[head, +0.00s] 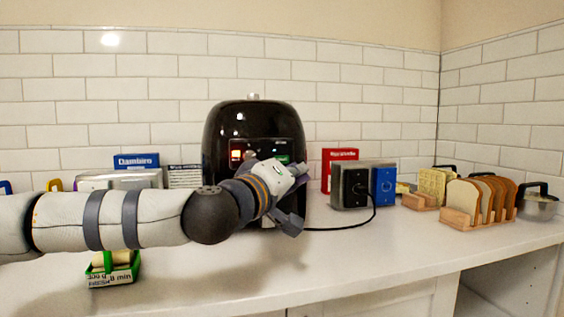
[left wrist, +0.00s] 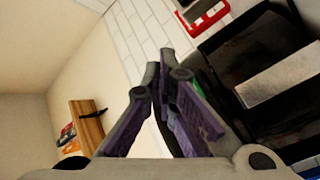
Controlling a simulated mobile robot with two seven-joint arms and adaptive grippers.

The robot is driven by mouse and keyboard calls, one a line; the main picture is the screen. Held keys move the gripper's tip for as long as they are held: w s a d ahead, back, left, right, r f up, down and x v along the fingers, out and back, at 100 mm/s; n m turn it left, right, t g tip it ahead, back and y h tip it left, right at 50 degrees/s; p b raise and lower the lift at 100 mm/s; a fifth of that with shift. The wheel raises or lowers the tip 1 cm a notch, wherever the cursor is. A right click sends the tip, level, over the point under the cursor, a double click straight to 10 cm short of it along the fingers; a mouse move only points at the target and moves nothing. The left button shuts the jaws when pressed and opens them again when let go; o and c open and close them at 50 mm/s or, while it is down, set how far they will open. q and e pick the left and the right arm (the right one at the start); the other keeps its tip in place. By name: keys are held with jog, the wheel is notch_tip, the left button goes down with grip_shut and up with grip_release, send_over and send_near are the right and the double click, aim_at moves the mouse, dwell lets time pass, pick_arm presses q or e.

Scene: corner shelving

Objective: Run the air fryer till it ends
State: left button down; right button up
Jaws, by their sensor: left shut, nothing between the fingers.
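The black air fryer (head: 250,115) stands against the tiled wall near the middle of the counter. Its front panel shows an orange-red lit patch (head: 237,155) on the left and a green patch (head: 282,158) on the right. My left arm crosses in front and hides most of its lower front. My left gripper (head: 291,224) is in front of the fryer's lower right side, shut and empty. In the left wrist view its fingertips (left wrist: 159,58) are together, with a dark body, seemingly the fryer (left wrist: 250,50), to their right. Contact cannot be told. My right gripper is out of view.
A green tray with a "300 g FRESH 8 min" label (head: 112,276) sits at the counter's front left. A grey toaster-like box (head: 350,185) with a black cord, a bread rack (head: 480,218) and a metal pot (head: 540,207) stand right. The front middle counter is clear.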

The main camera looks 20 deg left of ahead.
pick_arm(q)
jog(key=w+a, duration=0.4)
jog(key=w, duration=0.2)
jog(key=shift+w+b, duration=0.15)
jog(key=shift+b, duration=0.2)
jog(key=shift+a, duration=0.15)
dwell(1.0)
jog(key=shift+w+a, duration=0.2)
jog(key=shift+w, duration=0.15)
jog(key=shift+w+a, duration=0.15)
jog(key=shift+w, duration=0.1)
dwell(0.5)
jog(key=shift+s+d, duration=0.4)
jog(key=shift+s, duration=0.2)
jog(key=shift+f, duration=0.1)
